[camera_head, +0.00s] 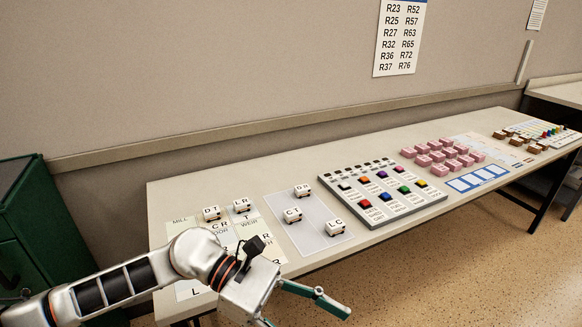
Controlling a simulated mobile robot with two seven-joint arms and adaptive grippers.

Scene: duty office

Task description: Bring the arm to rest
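My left arm comes in from the left, and its gripper (303,312) is low in the head view, in front of the table's near edge. Its green-tipped fingers are spread apart with nothing seen between them. The lower finger is partly cut off by the bottom edge of the picture. The long table (375,238) runs from the lower left to the upper right. My arm hides part of the lettered white sheets (181,228) at its left end. My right gripper is not in view.
Small lettered blocks (292,215) stand on and near a pale mat (322,213). A grey panel with coloured buttons (405,205), pink blocks (447,151) and brown blocks (515,141) lie farther right. A green cabinet (40,225) stands left. Open floor (470,270) lies before the table.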

